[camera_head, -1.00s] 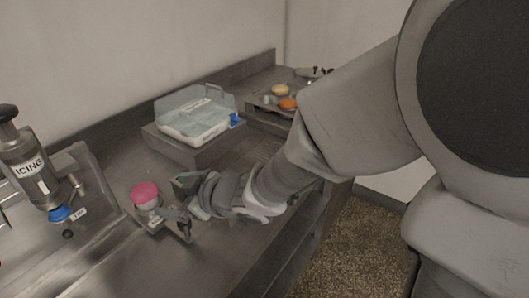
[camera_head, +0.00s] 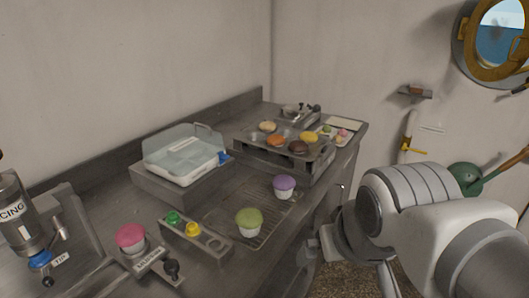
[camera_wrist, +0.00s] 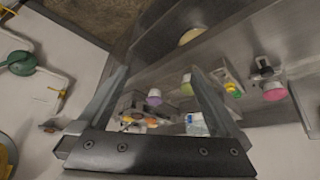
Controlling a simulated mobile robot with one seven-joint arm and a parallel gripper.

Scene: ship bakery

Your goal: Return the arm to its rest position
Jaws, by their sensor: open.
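My gripper (camera_wrist: 160,72) is open in the wrist view, its two fingers apart with nothing held between them. In the head view my arm is folded at the lower right, off the counter's front edge, and its fingertips are not clear. On the counter stand a pink-topped cupcake (camera_head: 131,238), a green-topped cupcake (camera_head: 249,222) and a purple-topped cupcake (camera_head: 284,187). The pink one (camera_wrist: 274,92), green one (camera_wrist: 187,87) and purple one (camera_wrist: 153,97) also show in the wrist view, all clear of the fingers.
The counter holds an icing dispenser (camera_head: 24,226), a clear-lidded box (camera_head: 184,155), a green and yellow button panel (camera_head: 196,238) and a raised tray of pastries (camera_head: 287,150). A green round object (camera_head: 465,178) is at the right wall. Speckled floor lies below the counter.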

